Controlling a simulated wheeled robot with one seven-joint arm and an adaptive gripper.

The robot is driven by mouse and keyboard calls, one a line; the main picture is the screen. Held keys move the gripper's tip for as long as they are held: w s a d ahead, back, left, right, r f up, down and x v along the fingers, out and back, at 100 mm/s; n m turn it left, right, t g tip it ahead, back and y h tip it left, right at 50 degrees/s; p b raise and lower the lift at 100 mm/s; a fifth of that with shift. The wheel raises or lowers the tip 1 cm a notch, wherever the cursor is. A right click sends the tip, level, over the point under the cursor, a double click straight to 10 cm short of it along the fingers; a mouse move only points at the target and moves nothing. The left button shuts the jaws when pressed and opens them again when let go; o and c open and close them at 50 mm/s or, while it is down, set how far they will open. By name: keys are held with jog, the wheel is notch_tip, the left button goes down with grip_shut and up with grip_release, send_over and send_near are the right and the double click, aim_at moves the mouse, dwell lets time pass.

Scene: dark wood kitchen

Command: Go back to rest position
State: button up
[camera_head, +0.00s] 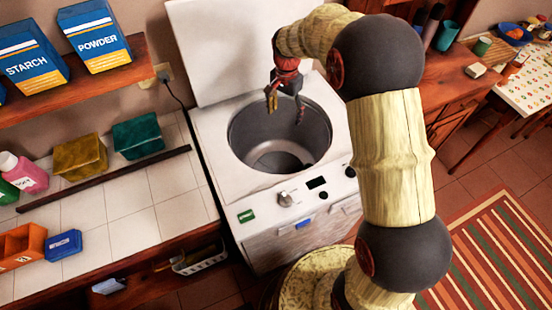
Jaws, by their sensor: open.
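My gripper (285,105) is open and empty. It hangs over the round drum opening of a white top-loading washing machine (227,189), near the far side of the opening. My arm arches from the bottom of the view up and over to the left to reach there. The washer's lid (230,45) stands raised behind the opening. The drum (280,150) is grey, and what I see of its inside looks empty.
A shelf (120,78) at upper left holds starch and powder boxes. A tiled counter (150,190) on the left carries sponges, bottles and an orange caddy (22,247). A wooden cabinet (450,95) and table (530,85) stand right. A striped rug (500,255) lies on the floor.

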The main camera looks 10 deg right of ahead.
jog(key=shift+r, duration=0.8)
jog(key=s+r+n+t, duration=0.2)
jog(key=s+r, duration=0.4)
jog(key=s, duration=0.4)
jog(key=s+r+n+t, duration=0.1)
jog(key=s+r+n, duration=0.3)
jog(key=s, duration=0.7)
jog(key=s+r+n+t, duration=0.2)
jog(key=s+r+n, duration=0.2)
jog(key=s+r, duration=0.4)
jog(key=s, duration=0.3)
jog(key=shift+s+r+t, duration=0.25)
jog(key=shift+r+t, duration=0.05)
jog(key=shift+c, duration=1.4)
